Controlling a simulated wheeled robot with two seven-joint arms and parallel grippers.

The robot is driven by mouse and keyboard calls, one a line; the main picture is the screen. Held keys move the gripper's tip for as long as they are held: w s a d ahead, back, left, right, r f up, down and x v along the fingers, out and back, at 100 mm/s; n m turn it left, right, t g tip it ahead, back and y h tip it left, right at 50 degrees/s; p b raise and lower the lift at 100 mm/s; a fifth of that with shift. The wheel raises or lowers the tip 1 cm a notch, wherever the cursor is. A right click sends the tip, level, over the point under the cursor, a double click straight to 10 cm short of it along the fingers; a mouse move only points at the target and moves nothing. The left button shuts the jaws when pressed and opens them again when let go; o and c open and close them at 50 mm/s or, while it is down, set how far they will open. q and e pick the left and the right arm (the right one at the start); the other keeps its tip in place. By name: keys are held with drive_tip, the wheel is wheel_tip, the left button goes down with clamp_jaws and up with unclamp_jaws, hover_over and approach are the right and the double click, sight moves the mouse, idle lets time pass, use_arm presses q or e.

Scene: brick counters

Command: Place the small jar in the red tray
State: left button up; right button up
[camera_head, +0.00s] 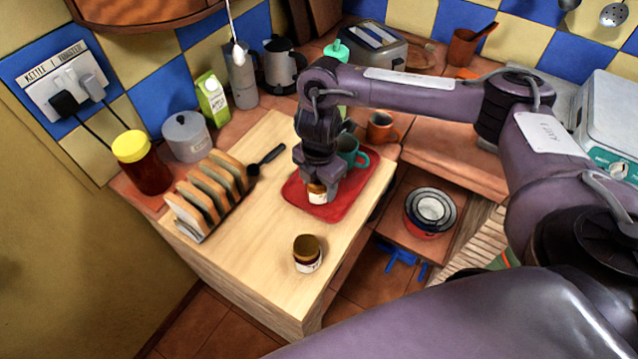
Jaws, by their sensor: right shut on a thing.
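The red tray (355,204) lies on the pale wooden counter near its right edge. My right gripper (319,183) points down over the left part of the tray and is shut on a small jar (318,195) with a pale label. The fingers hide the upper part of this jar. I cannot tell whether its base touches the tray. A teal mug (350,152) is behind the gripper at the tray's back, partly hidden. A second jar (307,255) with a brown lid and pale label stands on the bare counter in front of the tray. My left gripper is not in view.
A toast rack (208,194) with bread and a dark spoon (266,160) are left of the tray. A yellow-lidded jar (141,162) and a grey pot (187,137) stand behind the rack. An orange mug (381,128) is behind the tray. Bare counter lies between rack and second jar.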

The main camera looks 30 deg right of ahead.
drive_tip(key=shift+f, duration=0.1)
drive_tip(key=o, duration=1.2)
wheel_tip(320, 180, up, 12)
drive_tip(key=p, duration=0.2)
drive_tip(key=shift+r+p, duration=0.2)
drive_tip(key=shift+p, duration=0.2)
drive_tip(key=shift+s+f, duration=0.1)
drive_tip(key=shift+s, duration=0.05)
